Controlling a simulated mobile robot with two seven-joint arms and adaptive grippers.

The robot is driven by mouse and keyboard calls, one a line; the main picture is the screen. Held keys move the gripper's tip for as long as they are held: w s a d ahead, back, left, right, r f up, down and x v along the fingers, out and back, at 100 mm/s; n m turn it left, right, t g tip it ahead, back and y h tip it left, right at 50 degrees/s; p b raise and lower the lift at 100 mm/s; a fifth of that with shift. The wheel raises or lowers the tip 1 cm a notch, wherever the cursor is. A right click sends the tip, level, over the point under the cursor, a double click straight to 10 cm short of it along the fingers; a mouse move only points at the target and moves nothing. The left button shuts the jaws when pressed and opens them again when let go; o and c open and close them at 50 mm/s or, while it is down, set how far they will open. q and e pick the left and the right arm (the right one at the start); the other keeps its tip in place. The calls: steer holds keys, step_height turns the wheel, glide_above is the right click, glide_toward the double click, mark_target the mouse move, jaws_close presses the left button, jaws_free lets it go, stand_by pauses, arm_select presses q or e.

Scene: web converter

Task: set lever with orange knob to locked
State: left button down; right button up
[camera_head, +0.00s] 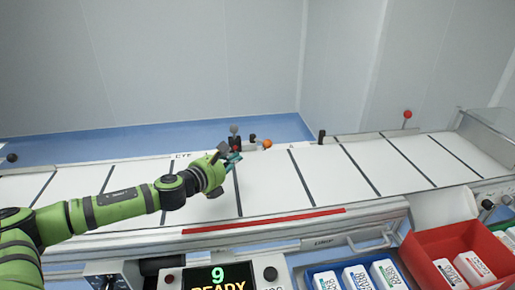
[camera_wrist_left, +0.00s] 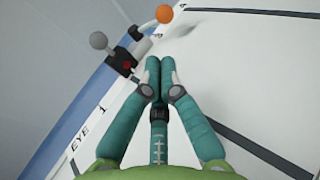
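The orange knob (camera_head: 267,144) sits at the belt's far edge, at the end of a short lever lying to its left. It also shows at the top of the left wrist view (camera_wrist_left: 164,14), where its lever runs down-left to a dark mount. My left gripper (camera_head: 233,158) is over the belt, to the left of the orange knob and apart from it. In the left wrist view my left gripper (camera_wrist_left: 157,72) has its teal fingertips together with nothing seen between them. My right gripper is not in view.
A grey-knobbed lever (camera_head: 234,130) stands close behind my left gripper, near a small red part. A black lever (camera_head: 321,136) and a red-knobbed lever (camera_head: 407,115) are further right. A red bin (camera_head: 437,248) and a blue tray (camera_head: 312,270) with white packs stand in front.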

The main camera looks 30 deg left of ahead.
arm_select(q)
steer(key=p, duration=0.2)
glide_toward(264, 144)
steer(key=x, duration=0.5)
steer(key=shift+w+a+f, duration=0.1)
steer(key=shift+w+a, duration=0.05)
steer(key=shift+w, duration=0.05)
steer(key=shift+x, duration=0.85)
steer(key=shift+f, duration=0.1)
steer(key=shift+w+d+n+y, duration=0.2)
steer(key=shift+n+y, duration=0.1)
steer(key=shift+y, duration=0.1)
